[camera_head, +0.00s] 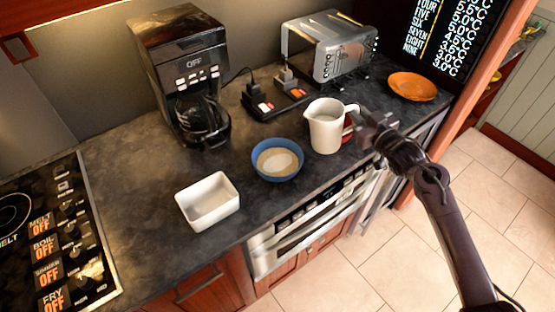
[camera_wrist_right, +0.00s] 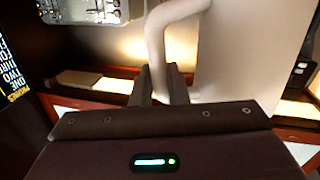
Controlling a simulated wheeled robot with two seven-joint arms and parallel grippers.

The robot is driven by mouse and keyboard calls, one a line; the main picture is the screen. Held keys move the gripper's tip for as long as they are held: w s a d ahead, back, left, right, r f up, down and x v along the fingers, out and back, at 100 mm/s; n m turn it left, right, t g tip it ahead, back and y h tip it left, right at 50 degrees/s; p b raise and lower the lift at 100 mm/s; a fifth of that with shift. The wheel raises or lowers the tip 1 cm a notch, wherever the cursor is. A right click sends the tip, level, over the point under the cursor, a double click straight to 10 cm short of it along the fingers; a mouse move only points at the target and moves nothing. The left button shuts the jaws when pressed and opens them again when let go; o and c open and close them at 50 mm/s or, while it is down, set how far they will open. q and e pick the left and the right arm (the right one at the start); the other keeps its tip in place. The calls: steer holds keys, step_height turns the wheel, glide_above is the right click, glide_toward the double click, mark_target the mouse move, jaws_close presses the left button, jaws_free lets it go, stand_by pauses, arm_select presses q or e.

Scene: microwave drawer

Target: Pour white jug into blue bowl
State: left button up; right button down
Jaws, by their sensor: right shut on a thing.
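The white jug (camera_head: 326,127) stands upright at the right of the blue bowl (camera_head: 277,161) in the head view, a short gap apart. Whether the jug rests on the counter or is just above it I cannot tell. The blue bowl sits on the counter and has something pale inside. My right gripper (camera_head: 366,130) is at the jug's right side. In the right wrist view, the fingers of my right gripper (camera_wrist_right: 164,88) are shut on the handle of the white jug (camera_wrist_right: 158,48). My left gripper is not in view.
A white rectangular dish (camera_head: 208,201) sits left of the bowl, near the counter's front. A coffee maker (camera_head: 185,75), a toaster (camera_head: 330,45) and a small dark device with plugs (camera_head: 276,100) stand behind. An orange plate (camera_head: 412,86) lies at the right. A stovetop (camera_head: 50,235) is at the left.

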steer(key=shift+w+r, duration=0.15)
steer(key=shift+w, duration=0.05)
steer(key=shift+s+r+p, duration=0.1)
steer(key=shift+r+p, duration=1.85)
steer(key=shift+r, duration=0.15)
